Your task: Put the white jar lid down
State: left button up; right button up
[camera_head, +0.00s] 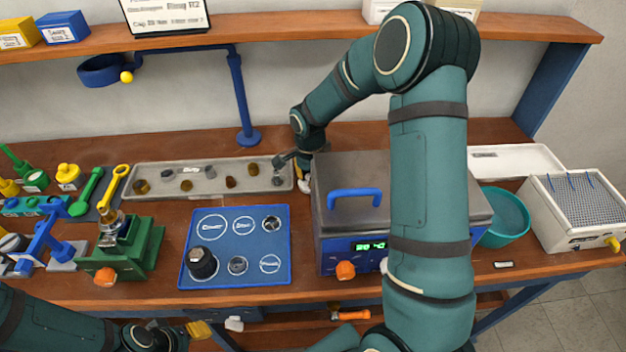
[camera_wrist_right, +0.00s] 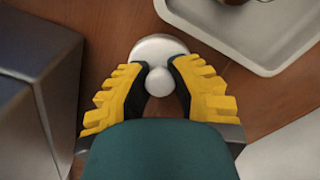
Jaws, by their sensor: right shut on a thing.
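The white jar lid (camera_wrist_right: 157,47) is a round white disc with a ball-shaped knob, seen from above in the right wrist view. My right gripper (camera_wrist_right: 158,82) has its yellow-and-black fingers closed on the knob from both sides. The lid is over bare wooden bench; whether it touches the wood cannot be told. In the head view, my right gripper (camera_head: 303,180) reaches down behind the metal box, between the box and the long tray, and the lid is mostly hidden. My left gripper (camera_head: 198,330) is at the bottom left, in front of the bench, with its yellow fingers partly showing.
The metal box (camera_head: 340,215) with a blue handle stands close beside the right gripper. The long pale tray (camera_head: 150,194) holds several small parts on the other side. A blue mat (camera_head: 214,257) with a black knob lies in front. A narrow bare strip of bench surrounds the lid.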

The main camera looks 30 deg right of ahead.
jog(key=shift+a+r, duration=0.1)
jog(key=shift+a, duration=0.1)
jog(key=shift+f, duration=0.2)
jog(key=o, duration=0.8)
jog(key=shift+o, duration=0.2)
